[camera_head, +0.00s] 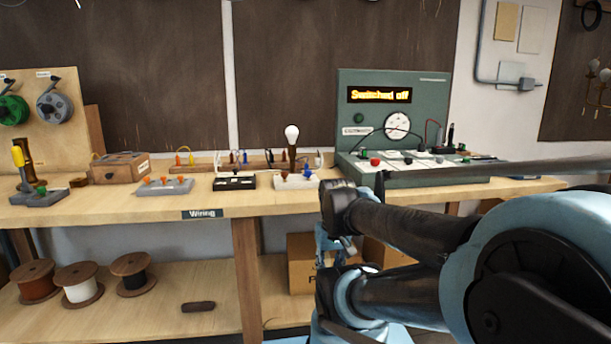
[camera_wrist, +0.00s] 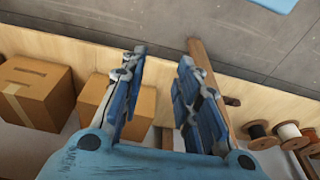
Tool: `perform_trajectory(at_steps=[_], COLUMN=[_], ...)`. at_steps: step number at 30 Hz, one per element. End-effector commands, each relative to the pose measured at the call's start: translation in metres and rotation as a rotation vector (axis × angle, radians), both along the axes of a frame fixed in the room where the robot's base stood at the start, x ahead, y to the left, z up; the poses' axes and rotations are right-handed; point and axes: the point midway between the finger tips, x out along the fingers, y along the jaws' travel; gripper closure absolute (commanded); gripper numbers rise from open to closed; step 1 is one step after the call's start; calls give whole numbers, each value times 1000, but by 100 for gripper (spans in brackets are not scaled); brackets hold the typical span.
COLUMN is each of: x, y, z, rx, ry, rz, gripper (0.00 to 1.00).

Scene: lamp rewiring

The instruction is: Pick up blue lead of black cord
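I cannot pick out the black cord for certain in either view. Small blue pieces show on the bench: one blue piece (camera_head: 307,172) on the white base by the light bulb (camera_head: 292,133), and a blue upright piece (camera_head: 245,157) by the wooden strip behind the black block (camera_head: 234,182). Which of these, if any, is the cord's blue lead is too small to tell. In the wrist view my gripper (camera_wrist: 162,60) is open, its two blue fingers apart with nothing between them. It points at the area under the bench, away from the bench-top parts. In the head view my arm covers the right foreground.
The wooden bench (camera_head: 120,206) carries a grey block with orange tops (camera_head: 165,186), a wooden box (camera_head: 120,167) and a green panel (camera_head: 430,100) reading "Switched off". Cardboard boxes (camera_wrist: 35,92) and several wire spools (camera_wrist: 289,132) are on the lower shelf. A bench leg (camera_head: 246,270) stands nearby.

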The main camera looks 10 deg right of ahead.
Motion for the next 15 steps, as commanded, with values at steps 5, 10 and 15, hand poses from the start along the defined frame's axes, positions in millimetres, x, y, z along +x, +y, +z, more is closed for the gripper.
perform_trajectory(at_steps=[5,10,15], x=[0,-2,29], y=[0,0,0], z=[0,17,62], rx=[0,-5,-23], ry=[0,-8,9], rz=[0,27,131], gripper=[75,80,80])
